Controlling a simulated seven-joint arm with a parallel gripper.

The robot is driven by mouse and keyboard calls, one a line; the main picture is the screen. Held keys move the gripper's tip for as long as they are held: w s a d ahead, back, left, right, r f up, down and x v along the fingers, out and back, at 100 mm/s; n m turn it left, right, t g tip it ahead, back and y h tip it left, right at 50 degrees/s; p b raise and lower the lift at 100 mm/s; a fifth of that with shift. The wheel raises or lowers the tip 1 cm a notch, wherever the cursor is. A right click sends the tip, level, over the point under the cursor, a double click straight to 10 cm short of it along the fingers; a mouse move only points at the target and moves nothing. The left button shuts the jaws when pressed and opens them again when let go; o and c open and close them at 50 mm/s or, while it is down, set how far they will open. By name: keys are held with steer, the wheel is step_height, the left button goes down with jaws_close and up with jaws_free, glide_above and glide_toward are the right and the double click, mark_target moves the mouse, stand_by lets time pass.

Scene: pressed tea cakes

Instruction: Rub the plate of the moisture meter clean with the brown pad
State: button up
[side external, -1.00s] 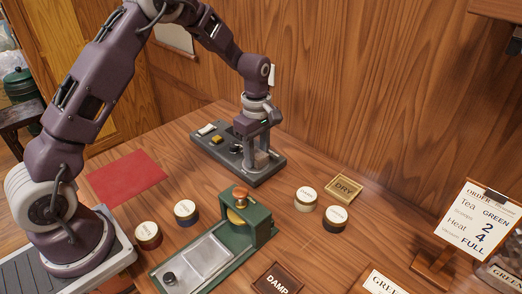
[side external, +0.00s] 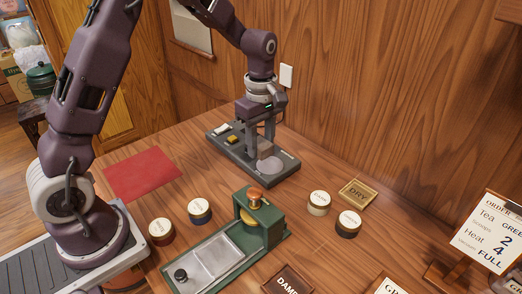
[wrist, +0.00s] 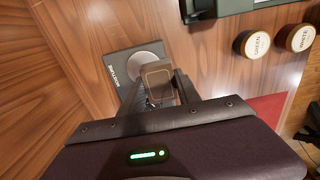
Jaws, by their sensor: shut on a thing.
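The moisture meter (side external: 281,178) is a long dark grey device on the table, with a pale round plate (side external: 269,165) at its front right end. In the wrist view the plate (wrist: 149,52) looks plain grey; I cannot tell if any mark is on it. My gripper (side external: 261,142) is over the meter's middle, beside the plate on its back-left side. In the wrist view my gripper (wrist: 160,92) is shut on the brown pad (wrist: 157,73), a small squarish block overlapping the plate's near edge. I cannot tell whether the pad touches anything below.
A white block (side external: 221,129) and an ochre block (side external: 232,140) sit on the meter's far-left end. A green press (side external: 272,225) stands in front. Several round tins, such as one tin (side external: 319,203), and the DRY tray (side external: 357,193) lie nearby. A red mat (side external: 142,173) is left.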

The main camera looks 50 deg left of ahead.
steer(key=shift+r, duration=1.1)
